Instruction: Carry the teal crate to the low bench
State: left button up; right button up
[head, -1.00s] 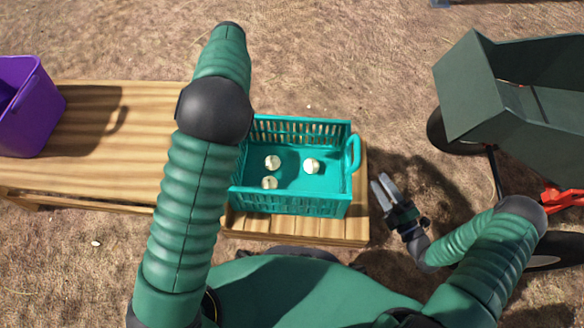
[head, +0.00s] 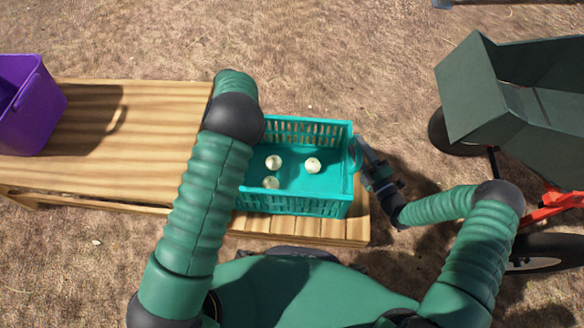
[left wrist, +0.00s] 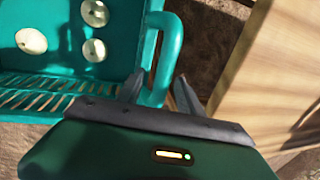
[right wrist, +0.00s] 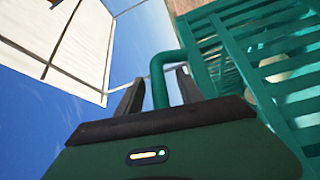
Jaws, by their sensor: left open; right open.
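The teal crate (head: 345,195) sits on the right end of the wooden bench, with three pale onions (head: 313,165) inside. My right gripper (head: 364,150) is open at the crate's right-end handle. In the right wrist view the teal handle (right wrist: 158,82) stands between its open fingers (right wrist: 158,88). My left gripper is hidden behind its own arm in the head view. In the left wrist view its open fingers (left wrist: 158,88) are on either side of the other handle (left wrist: 165,60), and several onions lie in the crate.
A purple bin (head: 35,110) stands at the left on the wooden bench (head: 150,120). A dark green cart (head: 480,90) with wheels and a red part stands to the right. Dry open ground lies beyond the bench. A pale panelled structure (right wrist: 65,35) shows in the right wrist view.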

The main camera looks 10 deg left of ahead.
pick_arm(q)
grip_shut()
pick_arm(e)
jog(key=c, duration=0.9)
grip_shut()
jog(key=shift+s+f, duration=0.1)
jog(key=shift+f, duration=0.05)
pick_arm(q)
jog(key=shift+r, duration=0.15)
